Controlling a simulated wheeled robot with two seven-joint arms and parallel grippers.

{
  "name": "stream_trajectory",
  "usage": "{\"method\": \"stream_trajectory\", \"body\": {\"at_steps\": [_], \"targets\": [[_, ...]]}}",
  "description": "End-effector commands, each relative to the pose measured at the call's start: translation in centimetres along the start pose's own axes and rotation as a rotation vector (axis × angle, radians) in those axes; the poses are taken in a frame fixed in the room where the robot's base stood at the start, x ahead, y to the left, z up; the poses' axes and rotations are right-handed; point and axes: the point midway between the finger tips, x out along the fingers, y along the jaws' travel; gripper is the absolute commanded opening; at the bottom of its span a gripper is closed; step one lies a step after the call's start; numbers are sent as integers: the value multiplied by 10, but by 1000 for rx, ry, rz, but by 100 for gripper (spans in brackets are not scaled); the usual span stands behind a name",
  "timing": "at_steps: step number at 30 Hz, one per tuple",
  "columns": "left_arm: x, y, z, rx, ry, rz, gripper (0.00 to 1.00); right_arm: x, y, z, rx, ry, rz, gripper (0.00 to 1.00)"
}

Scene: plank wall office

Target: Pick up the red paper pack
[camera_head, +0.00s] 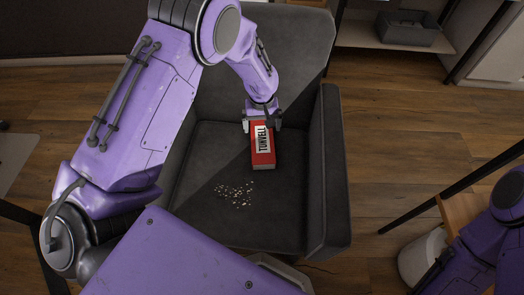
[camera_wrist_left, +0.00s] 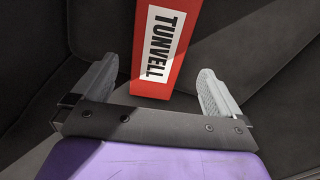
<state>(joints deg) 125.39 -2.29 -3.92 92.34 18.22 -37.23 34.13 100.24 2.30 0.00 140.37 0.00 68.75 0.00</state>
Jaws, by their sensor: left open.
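The red paper pack (camera_head: 263,157) with a white label reading TUNVELL lies on the seat of a dark grey armchair (camera_head: 205,215). My left gripper (camera_head: 262,126) is at the pack's far end in the head view, and its fingers are apart. In the left wrist view the pack (camera_wrist_left: 150,88) shows between and beyond the two open fingers of the left gripper (camera_wrist_left: 158,92). There is a gap on each side of the pack. Part of the pack is cut off by the top edge of that view. My right gripper is not in view; only part of the right arm shows at the lower right.
Small pale crumbs or bits (camera_head: 236,193) lie on the seat in front of the pack. The armrest (camera_head: 331,170) stands up to the right, and the backrest (camera_head: 290,50) is behind. A white bin (camera_head: 422,256) stands on the wooden floor at right. A grey box (camera_head: 407,28) sits on a shelf.

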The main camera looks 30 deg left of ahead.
Motion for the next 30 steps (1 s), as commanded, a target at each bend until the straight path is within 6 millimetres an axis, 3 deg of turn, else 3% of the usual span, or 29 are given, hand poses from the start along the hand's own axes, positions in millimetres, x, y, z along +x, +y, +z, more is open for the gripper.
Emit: {"method": "stream_trajectory", "body": {"at_steps": [1, 5, 21, 30], "targets": [[0, 3, -5, 4, -4, -3, 100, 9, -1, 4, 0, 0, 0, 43], [2, 5, -8, 9, -19, -13, 100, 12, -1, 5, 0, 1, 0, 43], [89, 0, -4, 11, -21, -14, 100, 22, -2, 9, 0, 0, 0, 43], [95, 0, -5, 12, -19, -13, 97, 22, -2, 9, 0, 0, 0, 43]]}}
